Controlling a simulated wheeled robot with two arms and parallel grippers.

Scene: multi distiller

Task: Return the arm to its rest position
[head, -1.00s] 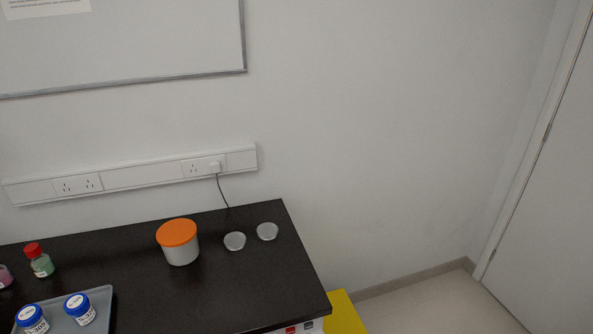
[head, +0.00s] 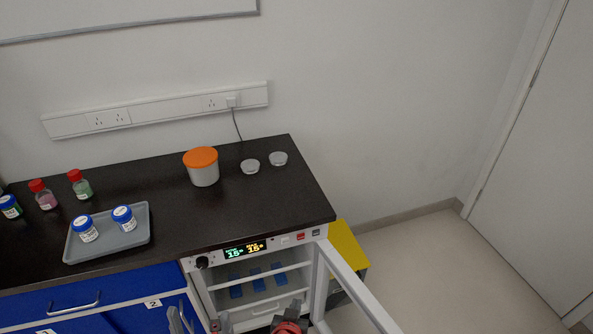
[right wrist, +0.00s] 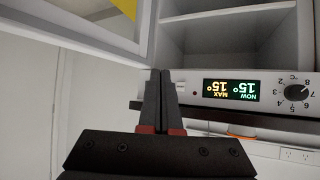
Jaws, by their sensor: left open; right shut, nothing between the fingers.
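My left gripper (head: 198,321) is at the bottom edge of the head view, in front of the cabinet, with its grey fingers apart and empty. Part of my right arm (head: 289,327), dark and reddish, shows at the bottom edge before the open fridge (head: 303,285). In the right wrist view my right gripper (right wrist: 160,76) is shut, its dark fingers together with red bases and nothing between them. That view is upside down and shows the fridge's display panel (right wrist: 232,90) beyond the fingers, to the right.
The fridge door (head: 350,280) stands open on the right. The black bench top (head: 250,215) carries a tray (head: 135,238) with two blue-capped jars, an orange-lidded tub (head: 203,172), bottles and two small dishes. A yellow box (head: 347,250) stands beside the bench; floor at right is clear.

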